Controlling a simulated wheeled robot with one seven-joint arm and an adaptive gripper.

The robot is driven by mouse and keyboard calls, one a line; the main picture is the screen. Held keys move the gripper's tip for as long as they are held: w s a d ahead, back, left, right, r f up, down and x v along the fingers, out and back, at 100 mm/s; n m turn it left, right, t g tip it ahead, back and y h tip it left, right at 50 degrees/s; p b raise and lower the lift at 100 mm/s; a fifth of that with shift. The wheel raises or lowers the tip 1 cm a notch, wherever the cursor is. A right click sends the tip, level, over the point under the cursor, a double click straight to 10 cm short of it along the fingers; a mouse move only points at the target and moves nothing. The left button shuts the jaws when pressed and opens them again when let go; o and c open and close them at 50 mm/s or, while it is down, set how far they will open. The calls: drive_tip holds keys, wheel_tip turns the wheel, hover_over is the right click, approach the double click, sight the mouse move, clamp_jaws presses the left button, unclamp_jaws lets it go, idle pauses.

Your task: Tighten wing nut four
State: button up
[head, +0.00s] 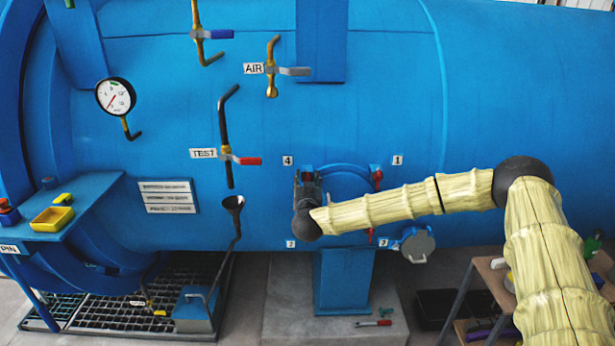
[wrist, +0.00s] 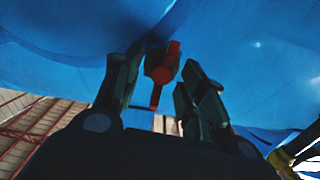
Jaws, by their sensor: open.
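Wing nut four is a red wing nut (wrist: 162,72). In the wrist view it stands between the fingertips of my gripper (wrist: 163,80), with one wing pointing up and the other down. My gripper is open around it; I cannot tell whether either finger touches it. In the head view my gripper (head: 309,183) is at the upper left of the round port, beside the "4" label (head: 288,160).
Another red wing nut (head: 377,177) sits near the "1" label, and a red part (head: 370,235) shows near the "3" label. A round blind cover (head: 417,244) hangs at the lower right.

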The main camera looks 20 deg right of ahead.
drive_tip(key=shift+w+d, duration=0.15)
drive_tip(key=shift+w, duration=0.2)
clamp_jaws()
